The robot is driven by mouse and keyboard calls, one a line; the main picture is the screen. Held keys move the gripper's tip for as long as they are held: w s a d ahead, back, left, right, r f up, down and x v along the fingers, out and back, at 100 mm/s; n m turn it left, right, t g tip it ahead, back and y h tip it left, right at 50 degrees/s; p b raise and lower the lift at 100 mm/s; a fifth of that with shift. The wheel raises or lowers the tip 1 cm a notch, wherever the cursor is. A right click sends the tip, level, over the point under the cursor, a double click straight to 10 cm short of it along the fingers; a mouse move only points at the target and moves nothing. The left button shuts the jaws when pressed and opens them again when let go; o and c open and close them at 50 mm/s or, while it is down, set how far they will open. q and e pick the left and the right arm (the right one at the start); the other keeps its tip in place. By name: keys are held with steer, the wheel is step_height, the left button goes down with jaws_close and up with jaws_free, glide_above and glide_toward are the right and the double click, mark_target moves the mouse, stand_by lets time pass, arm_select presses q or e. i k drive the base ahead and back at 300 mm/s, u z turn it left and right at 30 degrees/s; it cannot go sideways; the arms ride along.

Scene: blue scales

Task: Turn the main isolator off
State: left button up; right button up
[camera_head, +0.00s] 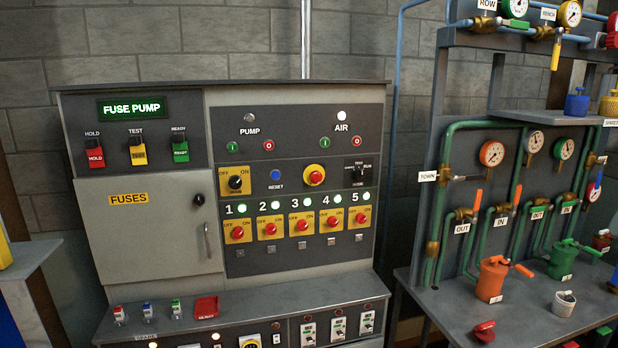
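A grey control cabinet (150,240) stands against the wall in the head view. On its panel, a yellow plate marked OFF and ON carries a black rotary knob (235,183), at the left of the row above the numbered switches. No label reading main isolator is legible, so I cannot tell for certain that this is it. The exact pointing of the knob is too small to tell. Below it, several numbered yellow plates carry red knobs (270,229), with green lamps lit above them. Neither of my grippers is in view.
A red button on a yellow round (314,175) and a blue reset button (275,175) sit right of the black knob. A ledge (160,322) with small coloured items juts out below. A pipe rack with gauges (491,153) stands at right.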

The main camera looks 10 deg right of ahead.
mark_target(234, 180)
steer(key=k, duration=0.65)
steer(key=u, duration=0.6)
steer(key=i, duration=2.1)
steer(key=z, duration=0.65)
